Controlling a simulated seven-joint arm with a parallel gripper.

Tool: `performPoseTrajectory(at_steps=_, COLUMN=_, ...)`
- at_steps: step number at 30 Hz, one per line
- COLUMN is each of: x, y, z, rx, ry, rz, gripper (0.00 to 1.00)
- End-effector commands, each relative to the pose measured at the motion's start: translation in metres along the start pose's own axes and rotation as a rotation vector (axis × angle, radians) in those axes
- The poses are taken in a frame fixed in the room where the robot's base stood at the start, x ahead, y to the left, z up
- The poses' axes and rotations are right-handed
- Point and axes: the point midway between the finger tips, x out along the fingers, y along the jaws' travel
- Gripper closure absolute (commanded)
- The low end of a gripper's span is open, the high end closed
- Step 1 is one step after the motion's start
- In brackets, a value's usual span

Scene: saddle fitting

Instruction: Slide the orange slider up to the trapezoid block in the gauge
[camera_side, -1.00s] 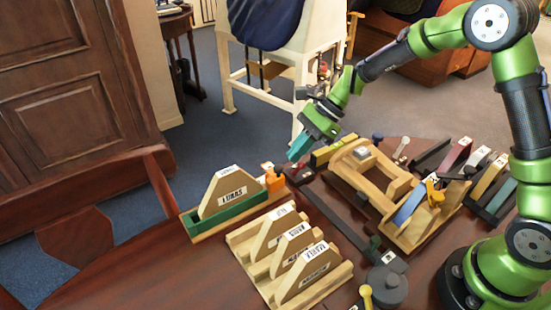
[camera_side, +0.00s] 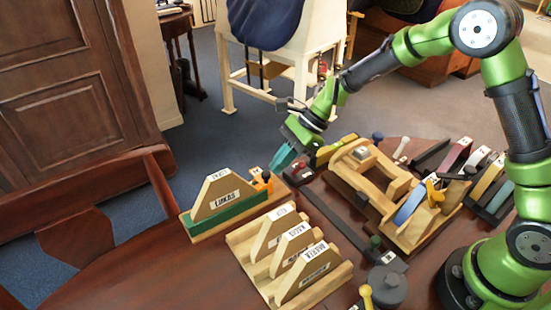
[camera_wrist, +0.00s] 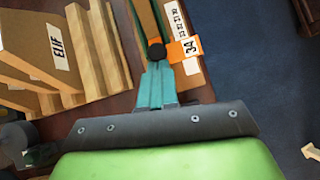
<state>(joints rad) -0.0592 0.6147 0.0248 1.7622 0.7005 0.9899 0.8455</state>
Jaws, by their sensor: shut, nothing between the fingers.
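The trapezoid block (camera_side: 216,194) labelled LUKAS stands upright in the green-sided gauge (camera_side: 232,215) in the side view. The orange slider (camera_side: 262,181) sits at the gauge's right end, close against the block's sloping side; I cannot tell whether they touch. The gripper's fingertips (camera_wrist: 157,68) meet or nearly meet the knob in the wrist view.
A wooden rack (camera_side: 268,268) with several labelled trapezoid blocks stands in front of the gauge. A larger wooden frame (camera_side: 345,178) and other fixtures fill the table's right side. Bare table (camera_side: 140,262) lies to the left.

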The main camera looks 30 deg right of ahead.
Motion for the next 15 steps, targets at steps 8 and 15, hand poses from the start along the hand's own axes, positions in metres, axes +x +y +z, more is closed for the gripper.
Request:
performPoseTrajectory(at_steps=8, x=-0.005, y=-0.001, z=-0.001, rx=-0.001, ry=0.001, rz=-0.002, gripper=1.0)
performPoseTrajectory(at_steps=15, x=-0.046, y=-0.001, z=0.0, rx=-0.001, ry=0.0, rz=-0.006, gripper=1.0)
